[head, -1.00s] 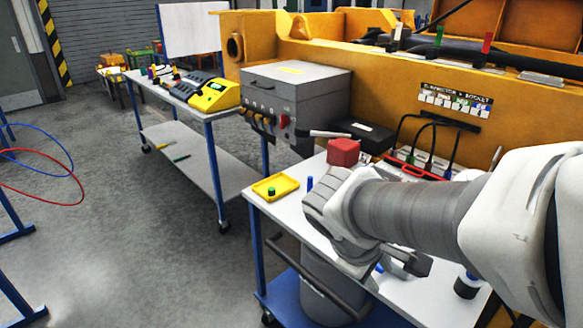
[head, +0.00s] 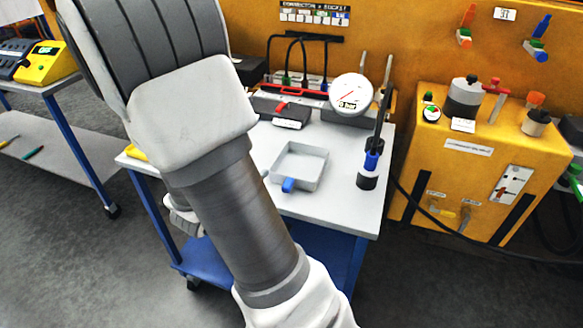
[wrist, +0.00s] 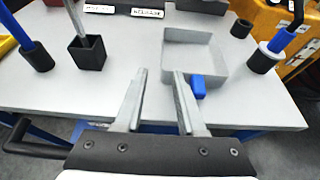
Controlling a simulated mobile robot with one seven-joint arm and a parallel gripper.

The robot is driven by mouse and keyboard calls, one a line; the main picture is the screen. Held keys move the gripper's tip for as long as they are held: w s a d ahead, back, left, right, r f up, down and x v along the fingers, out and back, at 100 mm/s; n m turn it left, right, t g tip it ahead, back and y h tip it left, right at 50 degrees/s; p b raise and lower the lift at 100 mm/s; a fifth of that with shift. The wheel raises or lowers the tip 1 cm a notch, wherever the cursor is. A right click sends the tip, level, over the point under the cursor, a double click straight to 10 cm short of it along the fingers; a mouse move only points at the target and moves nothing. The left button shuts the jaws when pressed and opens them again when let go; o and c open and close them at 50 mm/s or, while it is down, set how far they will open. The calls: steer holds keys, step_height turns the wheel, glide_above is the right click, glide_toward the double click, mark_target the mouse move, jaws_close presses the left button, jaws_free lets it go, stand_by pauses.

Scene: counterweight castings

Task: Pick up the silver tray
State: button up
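The silver tray (head: 300,167) is a shallow, square, open box on the white tabletop, right of my arm in the head view. It looks empty. A blue block-like handle (head: 288,185) sticks out from its front side. In the wrist view the tray (wrist: 191,58) stands ahead and a little right, and its blue handle (wrist: 198,88) is near the right finger. My gripper (wrist: 160,73) is open, with nothing between its fingers, pointing toward the tray's front left. I cannot tell whether the right finger touches the handle.
The tray stands on a blue-framed table (head: 345,205). A black holder with a blue-collared rod (head: 368,178) stands to its right. A pressure gauge (head: 350,93) and cables are behind. In the wrist view, a black square holder (wrist: 87,53) with a rod stands left of my gripper.

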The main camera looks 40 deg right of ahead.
steer(key=b, duration=0.1)
glide_toward(277, 160)
steer(key=x, duration=0.5)
steer(key=shift+w, duration=0.35)
steer(key=shift+s+b+x, duration=0.1)
steer(key=shift+b+x, duration=0.15)
steer(key=shift+x, duration=1.1)
steer(key=shift+s+b+x, duration=0.15)
steer(key=shift+b+x, duration=0.1)
steer(key=shift+x, duration=1.1)
steer(key=shift+d+f, duration=0.1)
steer(key=shift+c, duration=0.3)
jaws_close()
